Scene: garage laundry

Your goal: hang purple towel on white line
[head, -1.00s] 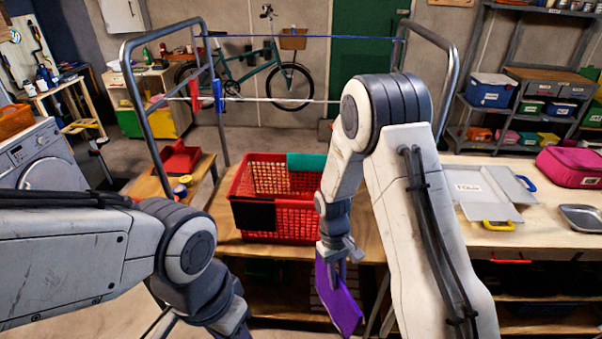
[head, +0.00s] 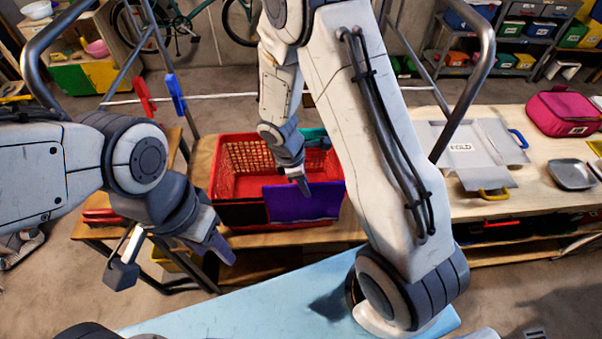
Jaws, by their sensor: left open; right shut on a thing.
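The purple towel (head: 305,203) hangs in front of the near wall of the red basket. My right gripper (head: 303,188) is shut on its upper edge. The white line (head: 220,96) runs across the rack behind the basket, partly hidden by my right arm. My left gripper (head: 176,268) is open and empty at the lower left, in front of the wooden bench, with its fingers spread. The towel is apart from the line, nearer to me and lower in the picture.
The red basket (head: 237,167) stands on the bench, with a teal cloth and a black cloth over its rim. A red peg (head: 143,96) and a blue peg (head: 176,95) sit on the line at left. A folding board (head: 462,150) and pink bag (head: 563,112) lie at right.

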